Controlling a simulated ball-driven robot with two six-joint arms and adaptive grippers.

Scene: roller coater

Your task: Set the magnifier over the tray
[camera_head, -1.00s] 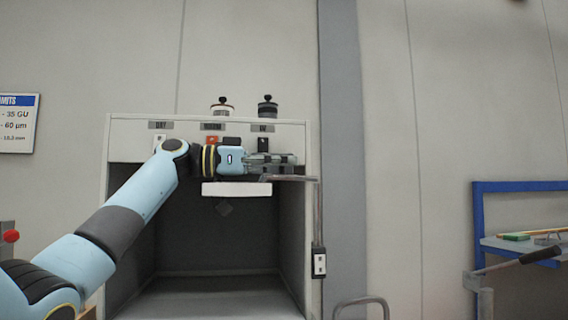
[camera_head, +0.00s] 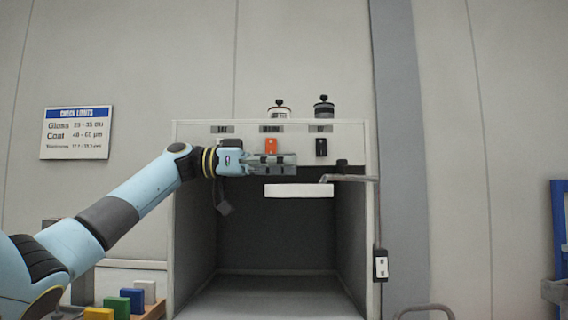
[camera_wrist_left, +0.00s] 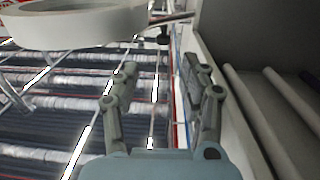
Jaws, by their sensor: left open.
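The magnifier's white head (camera_head: 298,190) hangs at the upper front of the grey booth. Its grey arm (camera_head: 352,178) runs right to a post on the booth's right side. In the left wrist view the head is a thick white ring (camera_wrist_left: 90,32) at the upper left. My left gripper (camera_head: 293,163) is open and empty in front of the booth's top panel, just above the white head and pointing right. Its two spread fingers show apart in the left wrist view (camera_wrist_left: 160,68). My right gripper is not in view. I cannot make out the tray.
The booth's right wall (camera_head: 367,230) and top panel (camera_head: 200,145) bound a dark, empty-looking interior. Two lidded jars (camera_head: 324,108) stand on top. Coloured blocks (camera_head: 118,305) sit at the lower left. A blue frame (camera_head: 559,230) stands at the right edge.

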